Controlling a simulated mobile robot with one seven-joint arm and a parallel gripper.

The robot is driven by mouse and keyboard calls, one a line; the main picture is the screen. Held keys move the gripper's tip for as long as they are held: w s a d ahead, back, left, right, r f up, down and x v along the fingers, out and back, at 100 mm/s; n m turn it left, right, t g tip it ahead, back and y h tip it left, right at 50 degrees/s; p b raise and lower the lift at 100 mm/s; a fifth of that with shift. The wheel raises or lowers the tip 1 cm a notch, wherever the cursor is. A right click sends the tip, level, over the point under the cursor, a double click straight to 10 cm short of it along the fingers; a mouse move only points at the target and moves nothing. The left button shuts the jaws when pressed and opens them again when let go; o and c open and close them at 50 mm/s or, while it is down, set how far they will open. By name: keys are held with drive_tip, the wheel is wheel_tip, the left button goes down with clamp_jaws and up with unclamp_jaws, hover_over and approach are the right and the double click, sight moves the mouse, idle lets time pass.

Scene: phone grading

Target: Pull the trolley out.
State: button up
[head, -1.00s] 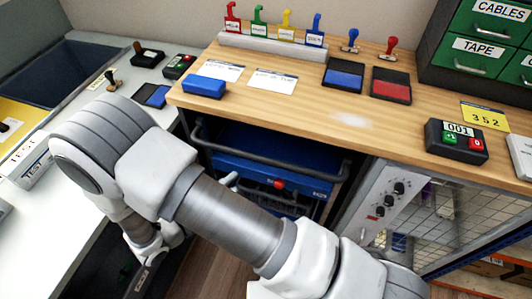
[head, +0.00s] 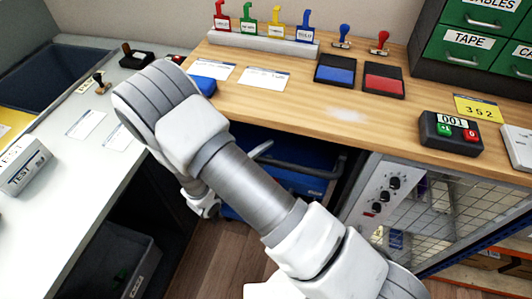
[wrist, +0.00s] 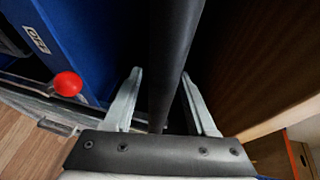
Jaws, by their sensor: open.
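The trolley (head: 312,158) is a blue cart under the wooden bench, with a grey handle bar (head: 300,168) across its front. My arm hides its left part in the head view. The wrist view shows the trolley's blue side (wrist: 72,35) and a red ball knob (wrist: 67,84) at the left. My gripper (wrist: 161,76) is open, with the dark handle bar (wrist: 172,45) running between its two fingers. The bar looks apart from the right finger; I cannot tell whether it touches either. In the head view the gripper is mostly hidden behind my arm.
The wooden bench (head: 410,110) overhangs the trolley, with ink pads and stamps on top. A mesh-fronted cabinet (head: 450,210) stands close on the right. A pale bench (head: 60,225) is on the left, with a dark bin (head: 115,265) below. Some wooden floor (head: 225,250) is clear.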

drive_tip(key=shift+w+d, duration=0.15)
clamp_jaws()
idle(1.4)
